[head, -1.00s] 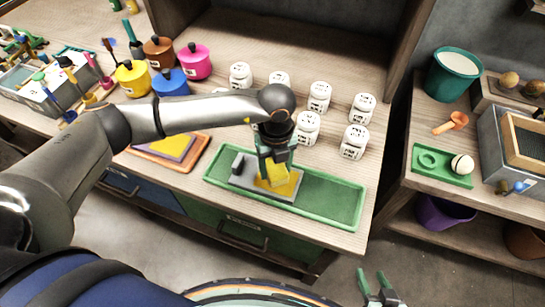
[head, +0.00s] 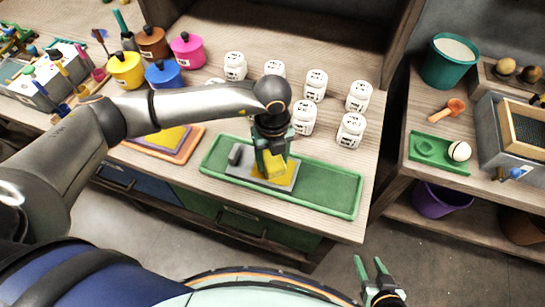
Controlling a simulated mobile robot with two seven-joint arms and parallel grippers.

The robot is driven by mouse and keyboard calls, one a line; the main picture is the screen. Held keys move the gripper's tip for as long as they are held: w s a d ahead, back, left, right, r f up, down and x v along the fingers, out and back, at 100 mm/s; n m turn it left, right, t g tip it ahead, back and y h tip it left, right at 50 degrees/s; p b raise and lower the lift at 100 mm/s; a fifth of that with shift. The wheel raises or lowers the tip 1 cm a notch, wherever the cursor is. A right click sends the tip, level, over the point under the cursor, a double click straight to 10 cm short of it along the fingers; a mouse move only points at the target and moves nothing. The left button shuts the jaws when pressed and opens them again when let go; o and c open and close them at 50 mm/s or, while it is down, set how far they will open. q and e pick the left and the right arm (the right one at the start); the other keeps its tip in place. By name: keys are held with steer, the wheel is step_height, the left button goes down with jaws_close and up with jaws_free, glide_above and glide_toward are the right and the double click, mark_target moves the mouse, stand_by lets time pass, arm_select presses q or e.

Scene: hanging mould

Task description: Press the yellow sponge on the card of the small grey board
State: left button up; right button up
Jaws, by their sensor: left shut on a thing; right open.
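The small grey board (head: 236,173) lies in the left half of a long green tray (head: 325,190) on the bench. A yellow card (head: 291,176) shows on the board's right part. My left gripper (head: 270,170) points down over the card and is shut on the yellow sponge (head: 268,165). The sponge is low over the card; its lower edge is hard to tell from the card, so I cannot tell if they touch. A dark grey block (head: 235,155) stands at the board's left end. My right gripper (head: 372,270) is open and empty at the bottom right, over the floor.
Several white labelled jars (head: 302,117) stand behind the tray. An orange board with a yellow card (head: 165,140) lies to its left. Coloured pots (head: 126,70) stand further left. A gap separates the bench from the right-hand table (head: 425,118).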

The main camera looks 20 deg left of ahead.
arm_select(q)
steer(key=shift+f+b, duration=0.45)
steer(key=shift+f, duration=0.15)
stand_by(1.2)
steer(key=shift+r, duration=0.1)
steer(key=shift+r+p, duration=2.55)
steer(key=shift+r, duration=1)
